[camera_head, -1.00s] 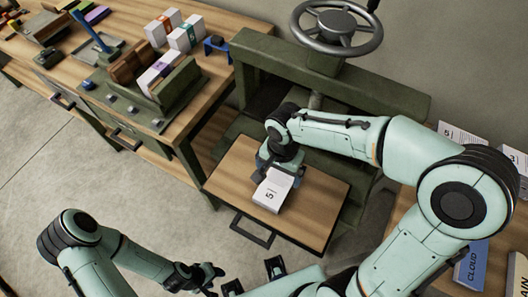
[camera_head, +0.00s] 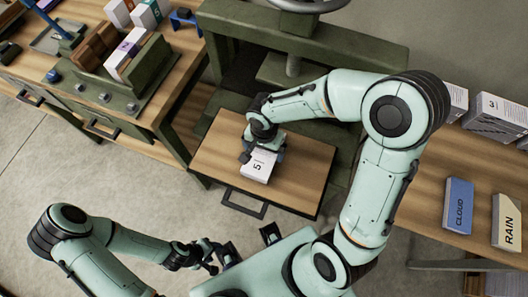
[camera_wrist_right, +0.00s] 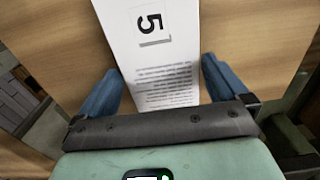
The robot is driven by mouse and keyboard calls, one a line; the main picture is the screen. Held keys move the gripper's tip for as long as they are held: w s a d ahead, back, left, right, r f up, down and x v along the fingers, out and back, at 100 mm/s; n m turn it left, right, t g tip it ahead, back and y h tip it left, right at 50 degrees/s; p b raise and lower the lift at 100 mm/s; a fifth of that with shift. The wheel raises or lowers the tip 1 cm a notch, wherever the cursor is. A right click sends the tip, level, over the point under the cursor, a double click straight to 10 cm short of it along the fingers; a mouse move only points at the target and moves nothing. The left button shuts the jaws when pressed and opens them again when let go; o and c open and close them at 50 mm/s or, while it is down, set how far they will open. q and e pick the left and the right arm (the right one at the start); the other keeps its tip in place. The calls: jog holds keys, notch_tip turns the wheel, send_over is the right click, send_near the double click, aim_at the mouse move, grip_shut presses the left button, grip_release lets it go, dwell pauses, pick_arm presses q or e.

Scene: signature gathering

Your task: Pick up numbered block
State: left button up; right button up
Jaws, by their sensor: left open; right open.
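The white numbered block (camera_head: 258,168), marked with a black 5, lies on the wooden board of the press in the head view. In the right wrist view the block (camera_wrist_right: 153,75) shows its 5 and lines of print. My right gripper (camera_wrist_right: 162,78) is open, with one blue finger on each side of the block and a gap to each. In the head view my right gripper (camera_head: 262,150) covers the block's far end. My left gripper (camera_head: 210,260) hangs in front of the press, away from the block, open and empty.
A green press frame (camera_head: 370,45) stands behind the board. A left bench (camera_head: 185,75) holds several banded blocks and a green holder (camera_head: 148,75). The right table holds a blue CLOUD block (camera_head: 458,205), a RAIN block (camera_head: 506,222) and a white stack marked 3 (camera_head: 497,115).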

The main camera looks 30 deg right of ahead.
notch_tip(320, 180, down, 2)
jog(key=shift+f, duration=0.15)
jog(key=c, duration=0.9)
